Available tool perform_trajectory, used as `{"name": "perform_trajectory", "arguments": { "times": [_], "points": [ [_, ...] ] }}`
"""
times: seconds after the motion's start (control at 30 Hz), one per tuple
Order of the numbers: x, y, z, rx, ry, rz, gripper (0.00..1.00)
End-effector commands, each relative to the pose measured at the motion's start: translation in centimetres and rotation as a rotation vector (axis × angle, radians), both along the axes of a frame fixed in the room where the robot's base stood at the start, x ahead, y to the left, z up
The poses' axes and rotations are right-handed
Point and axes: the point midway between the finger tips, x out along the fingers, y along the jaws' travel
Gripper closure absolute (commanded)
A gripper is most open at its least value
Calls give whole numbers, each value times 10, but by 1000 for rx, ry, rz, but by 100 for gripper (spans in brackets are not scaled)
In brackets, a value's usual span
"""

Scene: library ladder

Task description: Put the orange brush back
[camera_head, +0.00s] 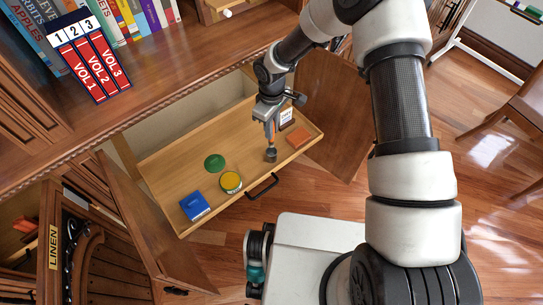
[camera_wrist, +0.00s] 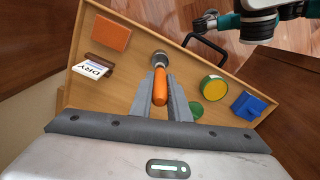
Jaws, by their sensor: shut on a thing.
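My gripper (camera_head: 270,128) is shut on the orange brush, over the open wooden drawer (camera_head: 160,165). In the wrist view the brush's orange handle (camera_wrist: 160,86) lies between my two fingers (camera_wrist: 160,92). Its dark, silvery round head points away from my gripper. In the head view the dark brush head (camera_head: 270,155) shows below my fingers, and most of the handle is hidden. I cannot tell whether the head touches the drawer floor. A small holder with a white "DRY" label (camera_wrist: 90,69) stands in the drawer; its label also shows in the head view (camera_head: 286,115).
The drawer also holds an orange block (camera_head: 298,137), a green disc (camera_head: 214,162), a yellow-topped round tin (camera_head: 231,182) and a blue box (camera_head: 194,206). A black handle (camera_head: 262,187) is on its front. Open cabinet doors (camera_head: 332,110) flank it; a bookshelf counter (camera_head: 190,60) overhangs behind.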

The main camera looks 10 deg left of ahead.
Motion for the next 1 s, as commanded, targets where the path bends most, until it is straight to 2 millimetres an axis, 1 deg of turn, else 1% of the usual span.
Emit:
{"name": "perform_trajectory", "arguments": {
  "times": [0.03,0.1,0.2,0.37,0.6,0.8,0.83,0.9,0.93,1.0],
  "points": [
    [-1,-1,-14,-2,3,2,100],
    [-1,-1,-28,-2,4,0,100],
    [-1,-1,-41,1,2,-2,100],
    [-1,-1,-52,1,2,-2,100],
    [-1,0,-83,2,1,-3,100],
    [0,0,-85,2,0,-4,100],
    [0,0,-85,1,1,-4,83],
    [0,0,-85,1,1,-4,71],
    [0,0,-85,1,1,-4,66],
    [0,0,-84,1,1,-4,66]
  ]
}}
